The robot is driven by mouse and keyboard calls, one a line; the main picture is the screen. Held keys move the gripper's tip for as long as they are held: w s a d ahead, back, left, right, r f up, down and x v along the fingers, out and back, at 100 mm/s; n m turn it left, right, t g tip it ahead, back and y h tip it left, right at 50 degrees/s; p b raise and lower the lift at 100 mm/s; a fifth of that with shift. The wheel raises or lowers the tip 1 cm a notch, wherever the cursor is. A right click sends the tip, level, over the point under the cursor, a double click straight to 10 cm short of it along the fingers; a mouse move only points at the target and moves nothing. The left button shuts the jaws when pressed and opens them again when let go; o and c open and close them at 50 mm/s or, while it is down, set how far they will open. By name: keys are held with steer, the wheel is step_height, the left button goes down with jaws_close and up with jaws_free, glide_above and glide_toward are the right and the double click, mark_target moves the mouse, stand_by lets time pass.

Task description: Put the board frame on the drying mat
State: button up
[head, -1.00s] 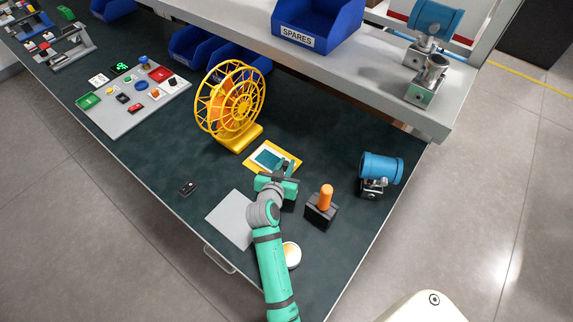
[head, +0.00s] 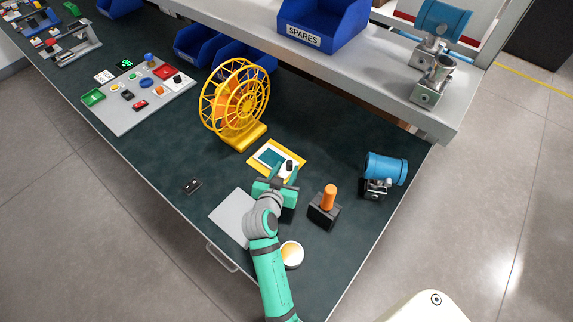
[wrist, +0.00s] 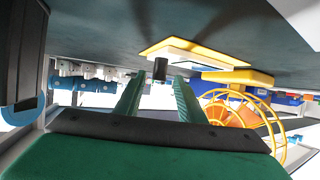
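The board frame (head: 256,172) is a yellow frame around a white and teal board. It lies on the dark bench beside the foot of the yellow wheel. A short black knob on a white base stands at its near right corner; the knob (wrist: 160,68) also shows in the wrist view. My gripper (head: 282,174) is at the near edge of the frame. In the wrist view its two green fingers (wrist: 158,84) are apart, with the knob around their tips and clear of both. A plain grey square, seemingly the drying mat (head: 228,216), lies bare at the near left, partly behind my arm.
The yellow wheel (head: 235,97) stands behind the frame. A black block with an orange handle (head: 325,208) is right of my gripper. A blue cylinder on a stand (head: 384,169) is farther right. A round white dish (head: 291,254) is beside my arm. A small black part (head: 193,186) lies left.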

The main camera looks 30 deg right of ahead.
steer(key=v, duration=0.7)
steer(key=shift+s+a+r, duration=0.1)
steer(key=shift+s+a, duration=0.1)
steer(key=shift+s, duration=0.1)
